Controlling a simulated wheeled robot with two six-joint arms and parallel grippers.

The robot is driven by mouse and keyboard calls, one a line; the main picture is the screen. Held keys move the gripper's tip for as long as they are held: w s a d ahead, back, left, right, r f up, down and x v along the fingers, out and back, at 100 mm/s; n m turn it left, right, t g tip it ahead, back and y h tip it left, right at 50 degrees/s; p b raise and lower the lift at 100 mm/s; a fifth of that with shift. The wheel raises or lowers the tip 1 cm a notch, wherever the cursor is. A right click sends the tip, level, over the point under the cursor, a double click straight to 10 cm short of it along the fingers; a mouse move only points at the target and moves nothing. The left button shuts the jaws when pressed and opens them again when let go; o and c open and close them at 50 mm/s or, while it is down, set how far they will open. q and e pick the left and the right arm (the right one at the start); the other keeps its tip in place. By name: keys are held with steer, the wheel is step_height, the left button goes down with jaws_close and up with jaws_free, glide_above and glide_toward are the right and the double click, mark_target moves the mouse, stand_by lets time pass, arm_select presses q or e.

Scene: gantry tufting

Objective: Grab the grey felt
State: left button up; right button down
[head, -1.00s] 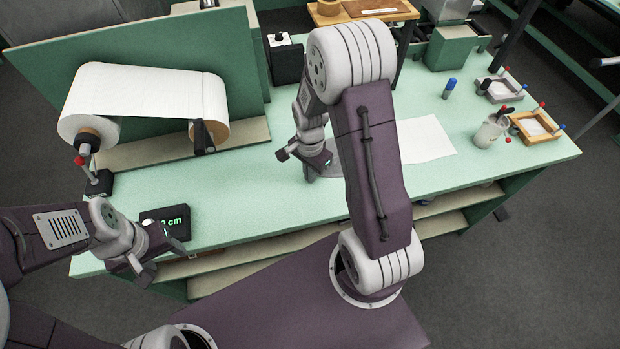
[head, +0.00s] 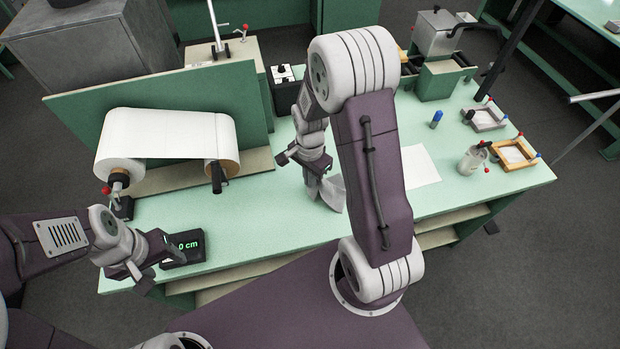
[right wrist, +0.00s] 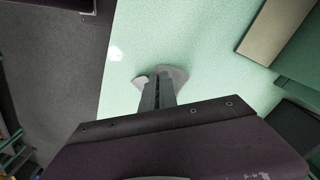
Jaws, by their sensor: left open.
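The grey felt (head: 332,193) hangs bent below my right gripper (head: 309,172) in the head view, over the middle of the pale green table. The right gripper is shut on it. In the right wrist view the felt (right wrist: 174,74) bulges out on both sides of the closed fingers (right wrist: 158,95). My right arm hides part of the table behind it. My left gripper (head: 158,265) is open and empty at the table's front left edge, close to the black display box (head: 184,248).
A white roll (head: 165,135) on a holder stands at the back left. A white sheet (head: 419,166) lies right of my right arm. A jar (head: 474,160), a wooden frame (head: 514,154), a grey frame (head: 484,118) and a blue-topped item (head: 437,119) stand at the right.

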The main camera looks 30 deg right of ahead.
arm_select(q)
step_height(320, 180, up, 15)
steer(key=p, duration=1.3)
arm_select(e)
step_height(320, 180, up, 16)
steer(key=shift+r, duration=0.25)
